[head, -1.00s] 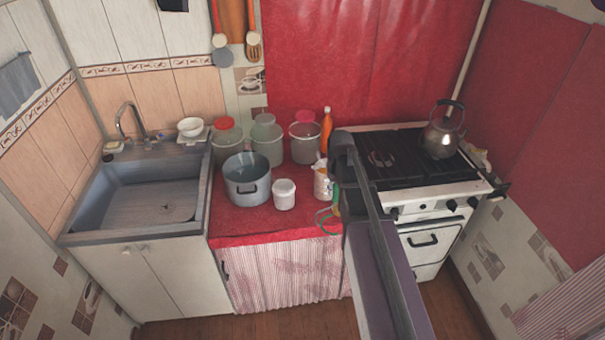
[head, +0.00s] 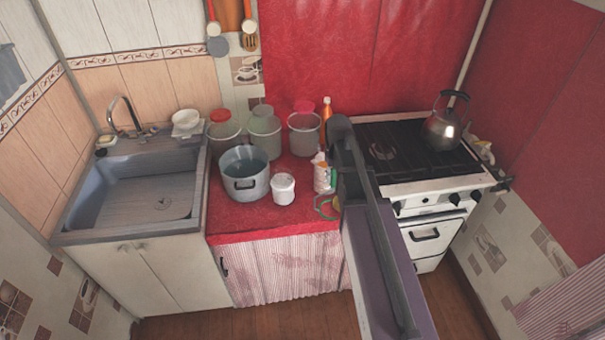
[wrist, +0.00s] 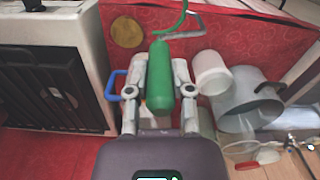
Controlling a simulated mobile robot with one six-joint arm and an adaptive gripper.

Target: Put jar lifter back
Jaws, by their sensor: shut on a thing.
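The jar lifter (wrist: 160,76) has a thick green handle, with a thin green curve and a grey metal end beyond it in the wrist view. My gripper (wrist: 158,88) is shut on the green handle, one finger on each side. In the head view the green loop of the jar lifter (head: 326,208) shows at the right front of the red counter, beside the stove. My arm hides my gripper and the rest of the lifter there. I cannot tell whether the lifter touches the counter.
A white lidded tub (head: 283,189), a metal pot (head: 246,177) and a patterned container (head: 321,176) stand close by on the red counter (head: 225,218). Several jars stand behind. The stove (head: 432,190) with a kettle (head: 442,126) is right, the sink (head: 135,205) left. A blue handle (wrist: 113,84) is beside my gripper.

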